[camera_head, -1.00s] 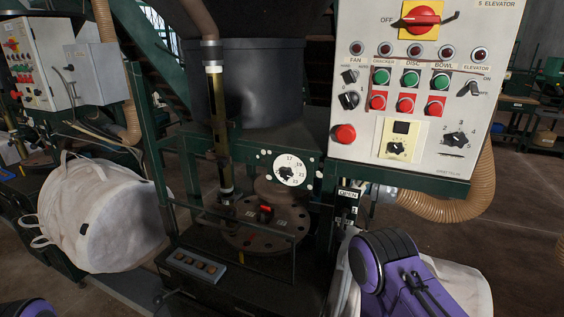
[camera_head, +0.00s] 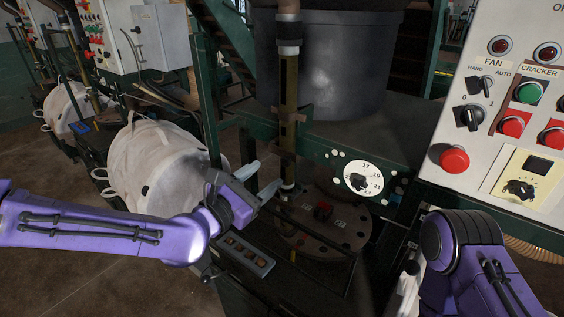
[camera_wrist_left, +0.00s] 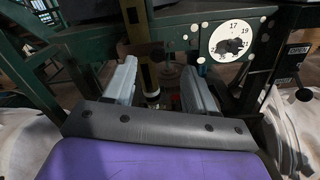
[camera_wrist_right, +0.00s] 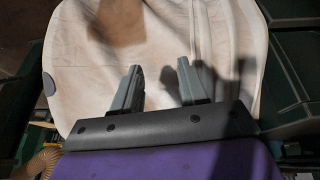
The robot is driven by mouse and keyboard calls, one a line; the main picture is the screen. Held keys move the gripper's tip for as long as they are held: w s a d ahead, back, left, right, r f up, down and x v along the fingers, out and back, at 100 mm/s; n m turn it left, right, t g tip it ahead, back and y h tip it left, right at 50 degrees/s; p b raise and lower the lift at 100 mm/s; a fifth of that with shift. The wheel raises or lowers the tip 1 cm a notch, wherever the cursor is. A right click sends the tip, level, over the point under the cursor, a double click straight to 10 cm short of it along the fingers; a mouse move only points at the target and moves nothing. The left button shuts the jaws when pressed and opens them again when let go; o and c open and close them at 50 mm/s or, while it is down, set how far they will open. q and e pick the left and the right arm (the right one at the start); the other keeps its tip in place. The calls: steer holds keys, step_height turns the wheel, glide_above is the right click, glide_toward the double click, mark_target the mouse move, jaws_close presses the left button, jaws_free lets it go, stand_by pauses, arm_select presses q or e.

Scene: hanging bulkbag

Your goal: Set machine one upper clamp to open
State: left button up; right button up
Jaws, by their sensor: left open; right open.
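Machine one's dial (camera_head: 362,180) is white with a black knob, on the green frame below the dark hopper. My left gripper (camera_head: 259,180) is open and empty, left of the vertical pipe (camera_head: 288,110). In the left wrist view its fingers (camera_wrist_left: 160,68) point toward the frame, with the dial (camera_wrist_left: 238,40) to their right. A small labelled plate (camera_wrist_left: 297,48) with a black lever knob (camera_wrist_left: 303,95) shows at that view's right edge. I cannot tell for certain which part is the upper clamp control. My right gripper (camera_wrist_right: 159,68) is open before a white bag (camera_wrist_right: 160,35); the head view hides it.
A control panel (camera_head: 505,110) with switches and a red button stands at the right. A white bag (camera_head: 150,165) hangs behind my left arm.

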mark_target(284, 162)
arm_select(q)
steer(key=x, duration=0.5)
steer(key=f+x, duration=0.1)
steer(key=x, duration=0.2)
steer(key=shift+w+a, duration=0.2)
steer(key=shift+a, duration=0.05)
steer(key=shift+d, duration=0.1)
steer(key=shift+s+r, duration=0.1)
steer(key=shift+r, duration=0.1)
steer(key=shift+f, duration=0.1)
jaws_close()
